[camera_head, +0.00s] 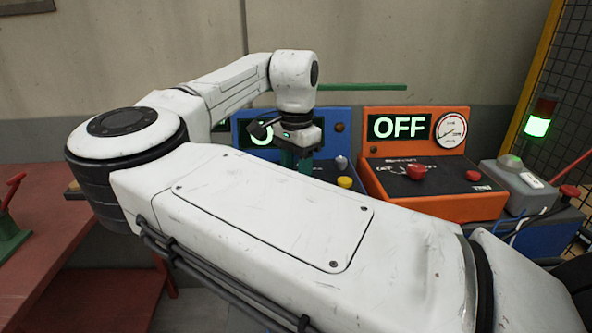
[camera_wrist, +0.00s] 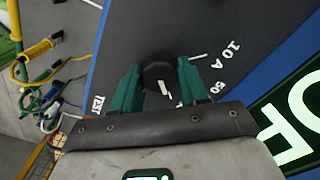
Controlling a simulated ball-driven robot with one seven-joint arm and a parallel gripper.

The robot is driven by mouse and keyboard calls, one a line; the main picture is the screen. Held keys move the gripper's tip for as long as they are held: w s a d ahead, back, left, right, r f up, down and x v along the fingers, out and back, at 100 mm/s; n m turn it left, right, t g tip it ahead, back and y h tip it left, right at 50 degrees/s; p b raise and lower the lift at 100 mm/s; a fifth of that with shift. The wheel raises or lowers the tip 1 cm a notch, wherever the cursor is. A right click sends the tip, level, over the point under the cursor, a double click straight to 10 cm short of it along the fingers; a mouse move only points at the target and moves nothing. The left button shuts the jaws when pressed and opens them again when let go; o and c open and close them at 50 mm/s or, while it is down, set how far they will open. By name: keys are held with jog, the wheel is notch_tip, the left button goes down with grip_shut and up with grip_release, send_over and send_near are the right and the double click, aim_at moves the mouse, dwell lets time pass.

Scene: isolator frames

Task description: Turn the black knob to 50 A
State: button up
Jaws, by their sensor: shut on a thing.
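The black knob (camera_wrist: 158,76) sits on the dark sloped face of the blue box (camera_head: 335,118). In the wrist view my gripper (camera_wrist: 160,68) has its green fingers on either side of the knob, shut on it. A short white mark shows on the knob, toward the bottom of the picture. The white labels "10 A" (camera_wrist: 231,50) and "50" (camera_wrist: 219,91) lie right of the knob, and "TEST" (camera_wrist: 97,104) lies left. The rest of the "50" label is hidden. In the head view my gripper (camera_head: 296,165) is over the blue box and the knob is hidden.
The blue box's display (camera_head: 258,134) is partly covered by my gripper. A yellow button (camera_head: 345,182) is close by on the right. An orange box (camera_head: 440,155) reading "OFF" has a red knob (camera_head: 416,172). Coloured cables (camera_wrist: 38,75) hang left in the wrist view.

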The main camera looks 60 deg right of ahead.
jog(key=n+p, duration=0.1)
jog(key=p, duration=0.1)
jog(key=n+p, duration=0.2)
jog(key=shift+s+r+p, duration=0.1)
jog(key=shift+r+p, duration=0.2)
jog(key=shift+p, duration=0.1)
jog(key=n+p, duration=0.4)
jog(key=shift+f, duration=0.1)
jog(key=shift+f+n+p, duration=0.1)
jog(key=shift+n+p, duration=0.8)
jog(key=shift+p, duration=0.15)
jog(key=shift+f, duration=0.1)
jog(key=o, duration=1.1)
jog(key=shift+c, duration=0.2)
